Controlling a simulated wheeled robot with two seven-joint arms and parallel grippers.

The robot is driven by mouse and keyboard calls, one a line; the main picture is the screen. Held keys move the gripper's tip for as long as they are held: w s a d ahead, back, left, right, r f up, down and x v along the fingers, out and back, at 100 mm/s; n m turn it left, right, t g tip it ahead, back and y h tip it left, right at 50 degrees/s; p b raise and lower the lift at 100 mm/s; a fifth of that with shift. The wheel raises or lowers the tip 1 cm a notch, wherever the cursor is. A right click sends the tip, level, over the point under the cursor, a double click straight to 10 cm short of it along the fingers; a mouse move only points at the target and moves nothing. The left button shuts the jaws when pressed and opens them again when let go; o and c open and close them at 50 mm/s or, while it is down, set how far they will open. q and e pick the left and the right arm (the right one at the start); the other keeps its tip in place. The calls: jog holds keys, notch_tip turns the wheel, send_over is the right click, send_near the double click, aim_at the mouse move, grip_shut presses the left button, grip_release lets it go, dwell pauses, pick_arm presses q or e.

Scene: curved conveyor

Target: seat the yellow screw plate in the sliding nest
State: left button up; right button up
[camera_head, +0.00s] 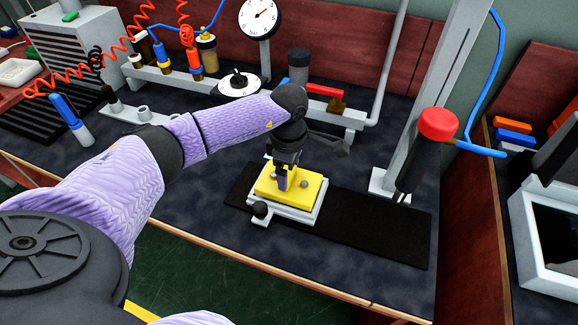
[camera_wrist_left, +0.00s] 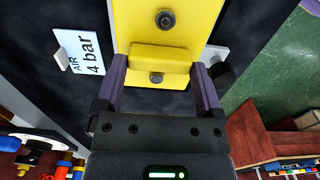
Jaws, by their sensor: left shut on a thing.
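The yellow screw plate (camera_head: 313,190) has a raised grip block (camera_wrist_left: 160,57) and dark screws on its face. My left gripper (camera_head: 284,180) points down from above and is shut on the block; in the left wrist view its two fingers (camera_wrist_left: 160,84) stand on either side of it. The plate is over the white sliding nest (camera_head: 295,215), roughly in line with it, with the nest's white rim showing along the front. I cannot tell whether the plate lies flush in the nest or sits slightly above it. My right gripper is out of view.
The nest is on a long black strip (camera_head: 375,232), clear to the right. A black knob (camera_head: 261,209) is at the nest's front left corner. A grey press column with a red-capped handle (camera_head: 438,124) stands at right. Dials and a tool rail line the back.

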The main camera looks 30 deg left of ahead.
aim_at(289, 173)
pick_arm(q)
jog(key=shift+f, duration=0.35)
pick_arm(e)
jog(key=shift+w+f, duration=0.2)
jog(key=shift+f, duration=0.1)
pick_arm(q)
jog(key=shift+f+b, duration=0.2)
jog(key=shift+b, duration=0.2)
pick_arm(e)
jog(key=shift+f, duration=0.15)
pick_arm(q)
jog(key=o, duration=1.2)
jog(key=shift+o, duration=0.7)
notch_tip(289, 173, up, 9)
jog(key=p, duration=0.3)
jog(key=shift+r, duration=0.45)
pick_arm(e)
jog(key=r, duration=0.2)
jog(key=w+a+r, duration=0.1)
